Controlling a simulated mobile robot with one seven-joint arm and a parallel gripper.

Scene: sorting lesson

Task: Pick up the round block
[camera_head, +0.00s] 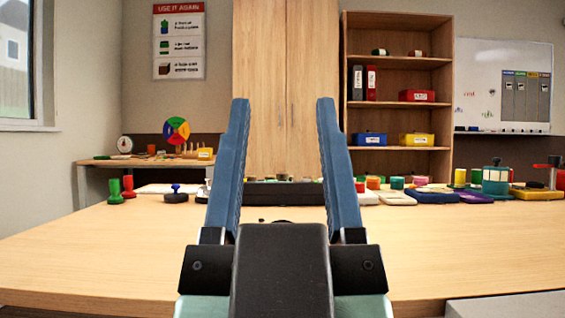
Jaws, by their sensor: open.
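My gripper (283,102) is open, with its two blue fingers spread wide and nothing between them. It points away from me over the table, in front of the things at the back. Several round blocks stand in the row at the back right, among them a green one (397,183), an orange one (373,182) and a yellow one (460,177). I cannot tell which is the round block meant. All are apart from the gripper, and the right finger may hide part of the row.
The wooden table (120,245) is clear in front. Red and green pegs (115,190) and a dark blue-knobbed piece (175,195) stand at the back left. A long dark tray (285,192) lies behind the fingers. A teal container (496,180) stands at the right.

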